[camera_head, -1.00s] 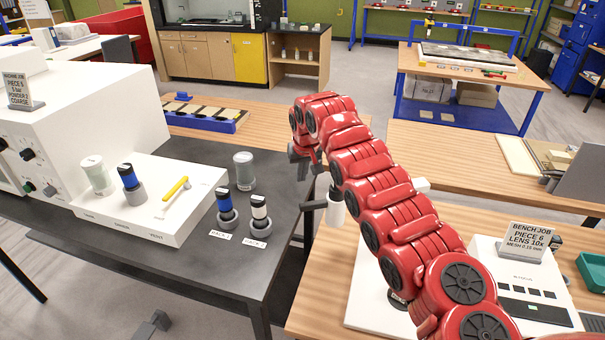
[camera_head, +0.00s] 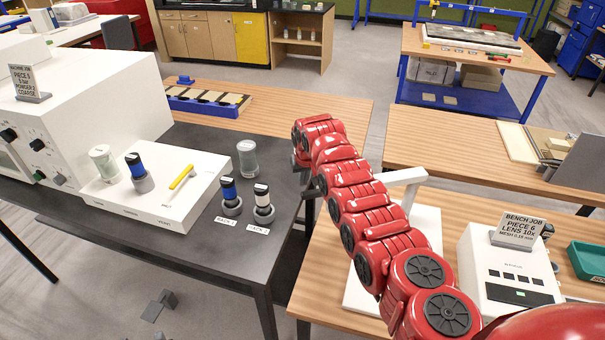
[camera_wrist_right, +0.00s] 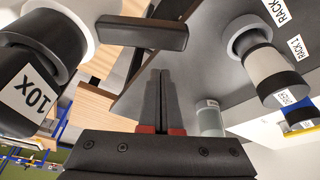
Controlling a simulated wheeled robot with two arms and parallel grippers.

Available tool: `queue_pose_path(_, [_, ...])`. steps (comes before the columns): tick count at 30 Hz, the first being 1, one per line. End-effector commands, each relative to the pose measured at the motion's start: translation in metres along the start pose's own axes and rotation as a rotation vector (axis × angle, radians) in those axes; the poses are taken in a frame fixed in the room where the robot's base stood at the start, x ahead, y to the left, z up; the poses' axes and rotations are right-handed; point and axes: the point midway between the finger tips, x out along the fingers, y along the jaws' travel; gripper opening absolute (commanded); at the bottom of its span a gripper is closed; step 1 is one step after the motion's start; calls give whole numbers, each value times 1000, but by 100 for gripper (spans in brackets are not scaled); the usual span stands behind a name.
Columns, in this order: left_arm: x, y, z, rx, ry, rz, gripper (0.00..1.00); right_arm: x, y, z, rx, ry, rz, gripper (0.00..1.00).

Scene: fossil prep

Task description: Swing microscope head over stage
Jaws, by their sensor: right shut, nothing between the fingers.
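My right gripper (camera_head: 303,172) is at the far end of my red arm, between the dark table and the wooden bench; in the right wrist view its fingers (camera_wrist_right: 160,85) are together and empty. A dark bar handle (camera_wrist_right: 142,34) lies just beyond the fingertips, apparently apart from them. It joins the microscope head, whose dark lens barrel (camera_wrist_right: 35,62) labelled 10X shows at left. In the head view the microscope's white post (camera_head: 408,186) and base (camera_head: 362,298) show around my arm, which hides most of the head and the stage. A grey piece at the bottom may be my left gripper (camera_head: 160,303); its jaws are unclear.
On the dark table stand a white tray (camera_head: 148,214), two racked blue-and-white tools and a grey jar (camera_head: 248,158). A white control box (camera_head: 508,275) with a bench job sign (camera_head: 518,231) stands right of the microscope. A green bin (camera_head: 592,261) is at far right.

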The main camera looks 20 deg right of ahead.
Motion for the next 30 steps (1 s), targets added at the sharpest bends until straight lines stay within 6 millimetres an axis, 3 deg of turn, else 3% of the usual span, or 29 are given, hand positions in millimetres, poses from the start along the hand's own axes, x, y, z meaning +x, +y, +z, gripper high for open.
queue_pose_path(4, [16, -1, -3, 0, 0, 0, 50, -10, -2, 6, 16, 6, -18, 0])
queue_pose_path(12, [26, -1, -4, 0, 0, 0, 50, -11, -6, 21, 9, 6, -18, 0])
queue_pose_path(30, [28, -1, -5, 0, 0, 0, 50, -12, -3, 27, 12, 4, -16, 0])
